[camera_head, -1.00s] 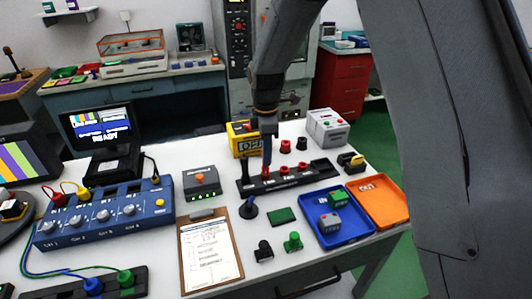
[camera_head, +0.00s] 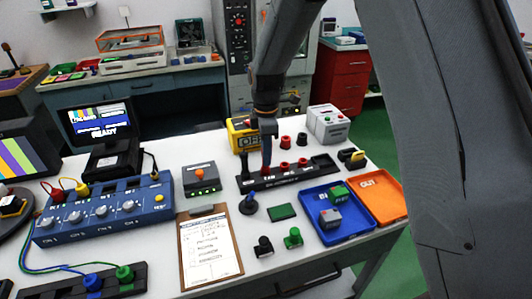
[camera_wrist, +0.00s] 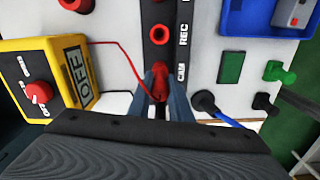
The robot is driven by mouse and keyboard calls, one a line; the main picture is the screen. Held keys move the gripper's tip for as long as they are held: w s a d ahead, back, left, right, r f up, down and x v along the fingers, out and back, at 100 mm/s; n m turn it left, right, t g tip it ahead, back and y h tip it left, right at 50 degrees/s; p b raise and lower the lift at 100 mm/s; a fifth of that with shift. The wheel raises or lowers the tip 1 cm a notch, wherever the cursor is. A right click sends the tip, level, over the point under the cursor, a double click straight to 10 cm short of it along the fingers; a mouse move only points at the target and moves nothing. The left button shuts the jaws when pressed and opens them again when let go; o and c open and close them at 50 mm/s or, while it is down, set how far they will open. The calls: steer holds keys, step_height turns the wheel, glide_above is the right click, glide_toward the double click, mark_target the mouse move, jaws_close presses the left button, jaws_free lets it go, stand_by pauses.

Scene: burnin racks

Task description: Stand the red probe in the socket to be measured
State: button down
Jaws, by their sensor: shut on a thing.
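My gripper (camera_head: 267,162) points down over the left part of a black socket strip (camera_head: 318,163). In the wrist view its two blue-grey fingers (camera_wrist: 162,98) are shut around the red probe (camera_wrist: 149,90), beside the CAM label. A thin red lead runs from the probe to the yellow meter (camera_wrist: 48,78), whose display reads OFF. The meter also stands behind the strip in the head view (camera_head: 241,135). Red sockets (camera_head: 285,167) show along the strip; one is by the REC label (camera_wrist: 159,35). The probe's tip is hidden, so I cannot tell whether it is in a socket.
A blue tray (camera_head: 345,233) with a green and a grey block, and an orange tray (camera_head: 385,212), lie to the right. A clipboard (camera_head: 210,250), a green pad (camera_head: 282,211) and small connectors (camera_head: 293,237) are in front. A blue box with knobs (camera_head: 100,222) stands left.

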steer(key=c, duration=1.5)
jaws_free()
steer(key=shift+c, duration=0.2)
step_height(320, 180, up, 8)
steer(key=shift+f+b, duration=0.1)
steer(key=shift+b, duration=0.9)
